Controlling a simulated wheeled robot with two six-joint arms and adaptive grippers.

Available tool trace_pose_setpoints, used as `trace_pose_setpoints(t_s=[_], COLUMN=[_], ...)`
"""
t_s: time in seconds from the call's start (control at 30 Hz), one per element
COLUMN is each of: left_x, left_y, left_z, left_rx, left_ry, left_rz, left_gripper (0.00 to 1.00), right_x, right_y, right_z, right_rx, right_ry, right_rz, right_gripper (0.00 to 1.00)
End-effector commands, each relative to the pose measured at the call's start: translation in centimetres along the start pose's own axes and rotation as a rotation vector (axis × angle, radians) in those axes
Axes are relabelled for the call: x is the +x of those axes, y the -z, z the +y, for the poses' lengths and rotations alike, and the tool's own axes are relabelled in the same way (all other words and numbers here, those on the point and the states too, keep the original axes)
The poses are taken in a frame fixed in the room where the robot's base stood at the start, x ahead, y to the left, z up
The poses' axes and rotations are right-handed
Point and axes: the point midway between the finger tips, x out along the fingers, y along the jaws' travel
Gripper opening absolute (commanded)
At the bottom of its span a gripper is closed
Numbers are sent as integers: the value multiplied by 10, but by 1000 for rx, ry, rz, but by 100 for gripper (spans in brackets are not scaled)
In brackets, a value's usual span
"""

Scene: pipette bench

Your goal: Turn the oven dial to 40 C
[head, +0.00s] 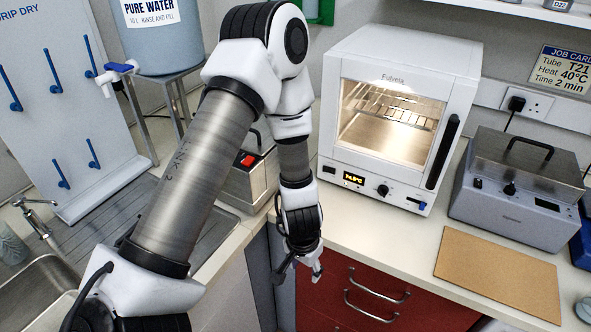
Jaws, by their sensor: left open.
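A white oven (335,128) with a lit glass window and wire shelves stands on the bench, its door closed. My right gripper is not in view. A job card (562,70) on the wall reads Tube T21, Heat 40°C, Time 2 min.
A grey lidded bath (512,205) stands right of the oven. A brown board (498,275) lies in front of it. A metal device with a red switch (247,160) is behind my left arm. A sink (38,290) is at left. Red drawers (385,285) with handles are below the bench.

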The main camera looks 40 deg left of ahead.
Motion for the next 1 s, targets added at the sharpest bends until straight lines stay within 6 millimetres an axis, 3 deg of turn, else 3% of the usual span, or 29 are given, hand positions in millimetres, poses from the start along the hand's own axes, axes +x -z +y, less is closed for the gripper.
trace_pose_setpoints(t_s=[0.2,0.77,0.87,1.0], left_x=[25,31,45,72], left_y=[-26,-33,-51,-91], left_z=[-1,-1,-2,-1], left_rx=[42,55,84,142], left_ry=[30,38,60,93], left_rz=[-53,-67,-96,-145], left_gripper=[54,55,55,55], right_x=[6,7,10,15], right_y=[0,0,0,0], right_z=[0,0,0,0], right_rx=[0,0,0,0], right_ry=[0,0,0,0], right_rz=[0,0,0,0], right_gripper=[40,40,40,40])
